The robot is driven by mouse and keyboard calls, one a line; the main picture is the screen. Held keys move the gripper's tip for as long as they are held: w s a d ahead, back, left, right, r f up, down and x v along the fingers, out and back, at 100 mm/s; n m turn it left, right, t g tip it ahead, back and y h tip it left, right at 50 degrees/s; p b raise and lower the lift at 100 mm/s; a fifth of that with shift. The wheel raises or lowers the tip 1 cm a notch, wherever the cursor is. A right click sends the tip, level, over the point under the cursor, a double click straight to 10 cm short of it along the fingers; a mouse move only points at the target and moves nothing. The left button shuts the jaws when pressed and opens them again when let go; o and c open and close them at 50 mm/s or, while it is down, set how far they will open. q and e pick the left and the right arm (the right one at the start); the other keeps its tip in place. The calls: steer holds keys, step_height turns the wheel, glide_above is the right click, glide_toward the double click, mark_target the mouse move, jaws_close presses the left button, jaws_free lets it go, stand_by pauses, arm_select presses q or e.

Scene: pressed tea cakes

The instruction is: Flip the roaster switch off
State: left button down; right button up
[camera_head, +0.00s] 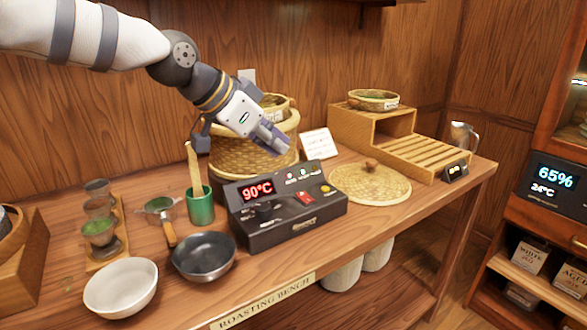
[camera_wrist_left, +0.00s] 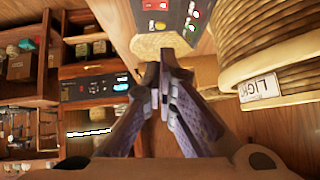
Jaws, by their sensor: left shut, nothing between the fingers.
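The roaster control box (camera_head: 285,222) is dark and stands on the bench, with a red "90°C" display (camera_head: 257,190). The red roaster switch (camera_head: 305,198) is on its sloped top, beside a yellow button (camera_head: 326,189) and small lit red and green lamps. My left gripper (camera_head: 272,139) is shut and empty, in the air above and behind the box, apart from it. In the left wrist view, the closed fingertips (camera_wrist_left: 155,76) point toward the box's panel (camera_wrist_left: 175,18), with the red switch (camera_wrist_left: 156,5) at the top edge. My right gripper is not in view.
A woven basket (camera_head: 250,160) stands close behind the box, below my left gripper. A green cup (camera_head: 200,208) and dark bowl (camera_head: 203,256) are left of the box. A woven lid (camera_head: 368,184) and slatted wooden stand (camera_head: 420,152) are to its right.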

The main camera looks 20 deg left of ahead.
arm_select(q)
steer(key=b, duration=0.1)
glide_above(302, 198)
steer(key=f, duration=0.7)
steer(key=shift+s+f, duration=0.15)
steer(key=shift+s, duration=0.05)
steer(key=shift+w+f, duration=0.25)
steer(key=shift+f, duration=1.4)
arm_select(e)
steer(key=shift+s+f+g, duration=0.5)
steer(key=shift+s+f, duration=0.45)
